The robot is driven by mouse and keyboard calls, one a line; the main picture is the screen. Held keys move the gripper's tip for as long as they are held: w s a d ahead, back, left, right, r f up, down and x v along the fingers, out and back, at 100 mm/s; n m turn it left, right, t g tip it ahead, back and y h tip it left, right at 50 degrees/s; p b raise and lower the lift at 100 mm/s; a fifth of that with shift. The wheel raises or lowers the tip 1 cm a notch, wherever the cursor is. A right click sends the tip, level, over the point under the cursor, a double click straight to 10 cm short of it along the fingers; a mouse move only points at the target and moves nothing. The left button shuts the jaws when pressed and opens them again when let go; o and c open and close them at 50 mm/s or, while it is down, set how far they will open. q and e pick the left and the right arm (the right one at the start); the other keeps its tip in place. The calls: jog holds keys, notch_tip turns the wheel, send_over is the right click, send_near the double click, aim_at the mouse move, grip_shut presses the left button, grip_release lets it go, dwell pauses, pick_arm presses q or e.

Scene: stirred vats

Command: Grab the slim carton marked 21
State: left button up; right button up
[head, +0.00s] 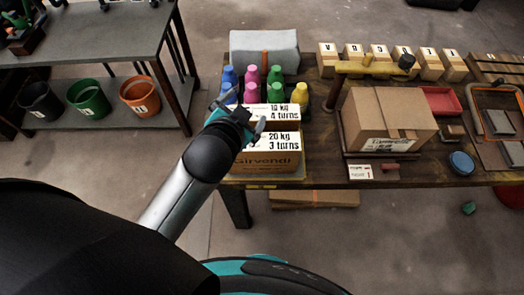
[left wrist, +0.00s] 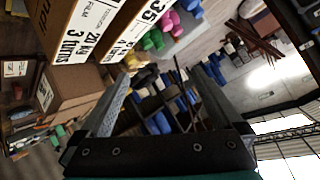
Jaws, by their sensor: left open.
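I cannot read the mark 21 on any carton in these frames. A slim carton (head: 285,122) labelled "4 turns" stands behind a larger brown carton (head: 260,163) labelled "20 kg 3 turns", near the table's left front corner. In the left wrist view, the larger carton (left wrist: 58,25) is at the upper left. Beside it a carton (left wrist: 125,35) shows a label that looks like "35". My left gripper (head: 240,112) is open at the left end of these cartons and partly covers them. Its spread fingers in the left wrist view (left wrist: 158,78) hold nothing. My right gripper is not in view.
Blue, pink, green and yellow bottles (head: 275,85) stand behind the cartons, before a grey bundle (head: 264,50). A large box (head: 385,115) stands to the right. Several small marked boxes (head: 377,62) line the back. A shelf with three pots (head: 90,100) is at the left.

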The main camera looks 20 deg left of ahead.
pick_arm(q)
jog(key=w+d+r+m+t+h, duration=0.3)
jog(key=d+r+m+t+h, duration=0.15)
jog(key=r, duration=0.45)
jog(key=w+d+r+m+t+h, duration=0.35)
jog(key=d+r+m, duration=0.25)
jog(key=r, duration=0.2)
jog(key=s+d+r+m+g+h, duration=0.3)
jog(key=d+r+m+h, duration=0.2)
jog(key=d+m+h, duration=0.4)
jog(key=s+d+f+m+g+h, duration=0.1)
jog(key=s+d+m+g+h, duration=0.3)
jog(key=m+g, duration=0.6)
jog(key=m+g+y, duration=0.7)
jog(key=m+y, duration=0.9)
jog(key=y, duration=0.4)
send_near(263, 140)
jog(key=shift+n, duration=0.25)
jog(key=f, duration=0.7)
jog(key=shift+s+d+f, duration=0.15)
jog(key=shift+s+f, duration=0.1)
jog(key=shift+f, duration=0.05)
jog(key=shift+s+f+b, duration=0.15)
jog(key=shift+f+b, duration=0.2)
jog(key=shift+f, duration=2.6)
